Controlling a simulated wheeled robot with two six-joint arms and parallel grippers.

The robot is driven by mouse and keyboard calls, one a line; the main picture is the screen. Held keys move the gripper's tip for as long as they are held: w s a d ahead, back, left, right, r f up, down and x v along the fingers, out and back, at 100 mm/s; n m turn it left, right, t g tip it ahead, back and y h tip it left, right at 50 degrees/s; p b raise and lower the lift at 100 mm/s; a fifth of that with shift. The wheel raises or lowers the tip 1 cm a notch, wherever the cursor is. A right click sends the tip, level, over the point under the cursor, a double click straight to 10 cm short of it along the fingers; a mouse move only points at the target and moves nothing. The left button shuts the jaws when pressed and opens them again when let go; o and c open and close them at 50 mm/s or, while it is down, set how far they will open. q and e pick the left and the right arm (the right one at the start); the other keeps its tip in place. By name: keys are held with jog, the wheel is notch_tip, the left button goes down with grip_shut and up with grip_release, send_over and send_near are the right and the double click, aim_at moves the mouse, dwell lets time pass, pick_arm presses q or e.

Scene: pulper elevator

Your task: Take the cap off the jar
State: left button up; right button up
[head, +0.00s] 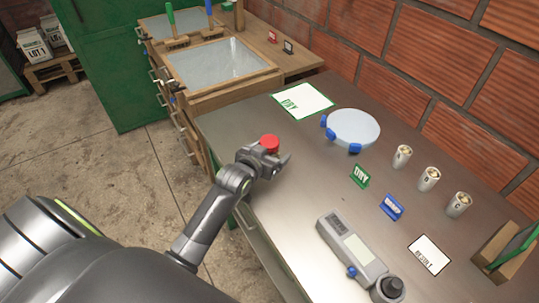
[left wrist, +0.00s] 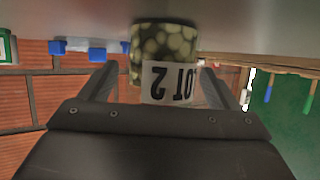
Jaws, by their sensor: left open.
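The jar's red cap (head: 269,143) shows in the head view at the left part of the metal worktop; the jar body below is hidden there by my gripper. In the left wrist view, which is upside down, the jar (left wrist: 165,55) shows mottled olive contents and a white "LOT 2" label. My left gripper (head: 272,160) is open at the jar, its fingers spread on both sides of it in the left wrist view (left wrist: 158,80). I cannot tell whether a finger touches the jar. The cap is out of sight in the wrist view. My right gripper is not in view.
Behind the jar are a white "DRY" mat (head: 308,103) and a pale round dish (head: 355,127) with blue feet. Green (head: 360,177) and blue (head: 392,207) signs, a grey meter (head: 352,248) and several lettered cups (head: 428,179) stand to the right. A brick wall (head: 420,70) bounds the worktop.

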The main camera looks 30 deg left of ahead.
pick_arm(q)
jog(key=c, duration=1.2)
notch_tip(320, 180, up, 10)
jog(key=shift+r, duration=0.1)
jog(key=shift+c, duration=0.2)
jog(key=o, duration=0.7)
jog(key=shift+c, duration=0.2)
jog(key=c, duration=0.9)
jog(key=s+d+r, duration=0.1)
jog(key=d+r, duration=0.1)
jog(key=r, duration=0.3)
jog(key=s+d+r, duration=0.2)
jog(key=d+r, duration=0.1)
jog(key=r, duration=0.2)
jog(key=s+d+r, duration=0.2)
jog(key=d+r, duration=0.1)
jog(key=r, duration=0.2)
jog(key=shift+s+r, duration=0.2)
jog(key=shift+r, duration=0.1)
